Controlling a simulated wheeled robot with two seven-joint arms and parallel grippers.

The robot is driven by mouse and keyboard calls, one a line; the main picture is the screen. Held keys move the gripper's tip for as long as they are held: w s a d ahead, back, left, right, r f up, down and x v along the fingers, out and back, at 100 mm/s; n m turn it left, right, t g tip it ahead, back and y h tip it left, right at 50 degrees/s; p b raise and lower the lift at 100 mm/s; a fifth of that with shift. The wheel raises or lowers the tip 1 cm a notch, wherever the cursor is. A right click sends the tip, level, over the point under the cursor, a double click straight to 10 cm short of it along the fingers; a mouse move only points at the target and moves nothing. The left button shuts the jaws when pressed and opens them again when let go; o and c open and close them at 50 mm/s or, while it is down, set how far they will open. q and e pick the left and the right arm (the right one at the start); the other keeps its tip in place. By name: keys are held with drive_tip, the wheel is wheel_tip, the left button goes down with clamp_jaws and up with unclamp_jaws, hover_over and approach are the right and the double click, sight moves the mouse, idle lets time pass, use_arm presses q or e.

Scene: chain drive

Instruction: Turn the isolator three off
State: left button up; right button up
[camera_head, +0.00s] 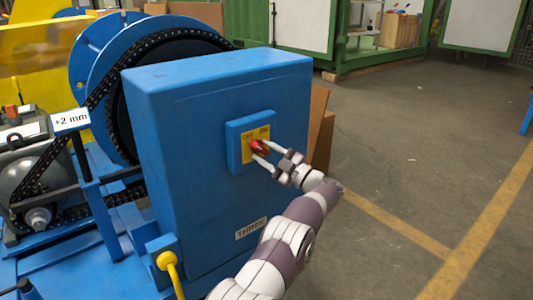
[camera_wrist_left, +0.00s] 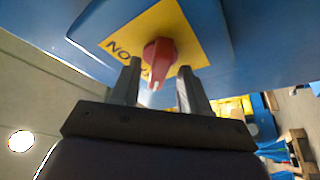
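The isolator is a blue box labelled THREE (camera_head: 251,229), with a raised blue switch block (camera_head: 235,148) and a yellow plate (camera_head: 249,135) on its face. A red rotary knob (camera_head: 259,147) sits on the plate. In the left wrist view the knob (camera_wrist_left: 161,58) stands between my left gripper's fingers, and black "ON" lettering shows on the yellow plate (camera_wrist_left: 190,42) beside it. My left gripper (camera_head: 270,151) is open around the knob, with a small gap at each finger in the wrist view (camera_wrist_left: 160,86). The fingers partly hide the plate in the head view. My right gripper is not in view.
A large blue sprocket with a black chain (camera_head: 95,85) stands left of the box. A yellow cable (camera_head: 168,261) leaves the box's lower left. Brown boards (camera_head: 318,125) lean behind it. The floor on the right is clear, with yellow lines.

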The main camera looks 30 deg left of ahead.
use_arm(q)
drive_tip(key=shift+d+r, duration=0.1)
drive_tip(key=p+v, duration=0.5)
drive_tip(key=v, duration=0.7)
drive_tip(key=shift+d+f, duration=0.25)
